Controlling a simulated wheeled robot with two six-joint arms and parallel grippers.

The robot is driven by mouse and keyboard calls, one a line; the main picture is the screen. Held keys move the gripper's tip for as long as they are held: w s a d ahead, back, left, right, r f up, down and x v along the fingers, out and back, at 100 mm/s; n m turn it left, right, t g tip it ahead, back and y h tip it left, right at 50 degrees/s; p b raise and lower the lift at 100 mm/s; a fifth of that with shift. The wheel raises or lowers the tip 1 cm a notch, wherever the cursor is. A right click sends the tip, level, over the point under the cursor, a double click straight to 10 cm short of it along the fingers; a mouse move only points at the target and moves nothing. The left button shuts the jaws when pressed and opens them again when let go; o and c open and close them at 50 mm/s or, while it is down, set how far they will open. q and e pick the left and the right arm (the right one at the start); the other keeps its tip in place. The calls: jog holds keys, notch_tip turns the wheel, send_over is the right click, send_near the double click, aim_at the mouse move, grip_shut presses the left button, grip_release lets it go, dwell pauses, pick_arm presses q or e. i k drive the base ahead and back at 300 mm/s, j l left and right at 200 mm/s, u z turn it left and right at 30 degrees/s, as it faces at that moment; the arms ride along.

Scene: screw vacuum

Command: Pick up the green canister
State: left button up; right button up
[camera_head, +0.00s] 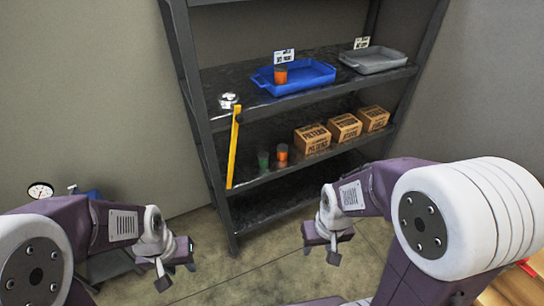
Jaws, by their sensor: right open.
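A small dark green canister (263,162) stands upright on the middle shelf of the dark metal rack (225,172), near the shelf's left end. An orange canister (282,155) stands just to its right. My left gripper (176,274) is low at the left, in front of the rack and apart from it, with its fingers apart and nothing between them. My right gripper (321,250) is open and empty, below and to the right of the green canister and in front of the rack.
Three filter boxes (344,128) stand to the right on the middle shelf. A blue tray (310,78) holding an orange canister (280,75) and a grey tray (373,60) sit on the upper shelf. A yellow bar (233,150) runs down the rack's left front.

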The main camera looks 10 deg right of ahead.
aim_at(263, 156)
jog(key=i+l+u, duration=0.25)
jog(key=i, duration=0.25)
jog(key=i+l+u, duration=0.3)
jog(key=i+l, duration=0.2)
